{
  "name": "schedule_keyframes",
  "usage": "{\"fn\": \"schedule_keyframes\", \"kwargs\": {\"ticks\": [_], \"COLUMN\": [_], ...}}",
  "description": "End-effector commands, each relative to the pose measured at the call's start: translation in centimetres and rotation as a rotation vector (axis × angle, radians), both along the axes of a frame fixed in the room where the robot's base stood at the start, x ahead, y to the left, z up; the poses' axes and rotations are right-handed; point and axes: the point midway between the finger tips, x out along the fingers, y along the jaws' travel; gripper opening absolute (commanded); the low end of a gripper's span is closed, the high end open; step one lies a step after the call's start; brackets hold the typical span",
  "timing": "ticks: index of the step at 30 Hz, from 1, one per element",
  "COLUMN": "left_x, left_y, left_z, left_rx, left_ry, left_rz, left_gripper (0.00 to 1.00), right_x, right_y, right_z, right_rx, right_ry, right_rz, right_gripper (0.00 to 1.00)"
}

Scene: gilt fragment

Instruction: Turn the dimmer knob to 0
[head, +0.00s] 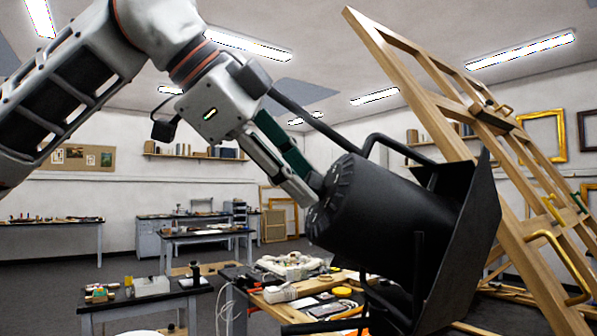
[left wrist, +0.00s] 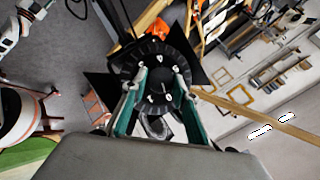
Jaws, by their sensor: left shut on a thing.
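A black studio lamp (head: 385,215) with flared flaps stands right of centre in the head view, its round ribbed back facing left. My left gripper (head: 312,193) reaches down from the upper left, its fingertips at that back face. In the left wrist view the lamp's dark round back (left wrist: 152,57) lies ahead, and the fingers of my left gripper (left wrist: 161,80) close around the dark dimmer knob (left wrist: 160,87) at its middle. My right gripper is not in view.
A tall wooden easel frame (head: 440,120) leans close behind and right of the lamp. A cluttered worktable (head: 250,290) stands below, with a dark-topped table (head: 150,300) at the lower left. A black bracket (head: 375,145) arches over the lamp.

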Motion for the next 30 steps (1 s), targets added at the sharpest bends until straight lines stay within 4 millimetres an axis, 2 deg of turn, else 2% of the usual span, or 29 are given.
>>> {"fn": "schedule_keyframes", "kwargs": {"ticks": [9,23,24,25,26,30], "left_x": [0.04,0.04,0.04,0.04,0.04,0.05], "left_y": [-0.07,-0.07,-0.07,-0.07,-0.06,-0.05], "left_z": [0.07,0.02,0.01,0.01,0.01,0.03], "left_rx": [-0.017,-0.019,-0.019,-0.019,-0.019,-0.018], "left_ry": [0.084,0.097,0.097,0.097,0.097,0.096], "left_rz": [0.04,0.046,0.046,0.046,0.046,0.045], "left_gripper": [0.07,0.07,0.34,0.41,0.45,0.45], "right_x": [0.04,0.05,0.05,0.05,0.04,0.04], "right_y": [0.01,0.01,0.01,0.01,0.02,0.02], "right_z": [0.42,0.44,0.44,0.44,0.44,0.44], "right_rx": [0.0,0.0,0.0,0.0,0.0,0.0], "right_ry": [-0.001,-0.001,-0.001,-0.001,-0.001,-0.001], "right_rz": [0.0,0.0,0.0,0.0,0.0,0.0], "right_gripper": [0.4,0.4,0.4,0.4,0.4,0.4]}}
